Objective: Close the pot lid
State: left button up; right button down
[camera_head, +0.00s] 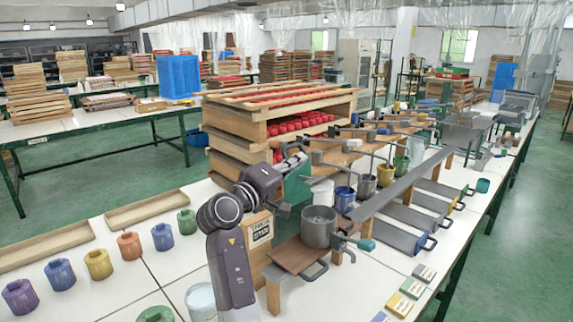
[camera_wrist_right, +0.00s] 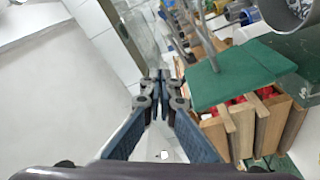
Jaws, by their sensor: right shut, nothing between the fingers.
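A grey metal pot (camera_head: 318,232) stands upright on a small wooden stand. I cannot make out a separate lid, or tell whether one is on the pot. Part of a grey round vessel (camera_wrist_right: 288,14) shows at the top right of the right wrist view; I cannot tell if it is the same pot. My right gripper (camera_head: 294,161) is above and behind the pot, apart from it, near a green board (camera_head: 298,190). In the right wrist view its fingers (camera_wrist_right: 163,82) are together and empty. My left gripper is out of view.
Stacked wooden trays (camera_head: 228,142) with red pieces stand behind the gripper. Several cups and long-handled tools line the bench to the right. Coloured pots, including an orange one (camera_head: 130,246), stand at the left.

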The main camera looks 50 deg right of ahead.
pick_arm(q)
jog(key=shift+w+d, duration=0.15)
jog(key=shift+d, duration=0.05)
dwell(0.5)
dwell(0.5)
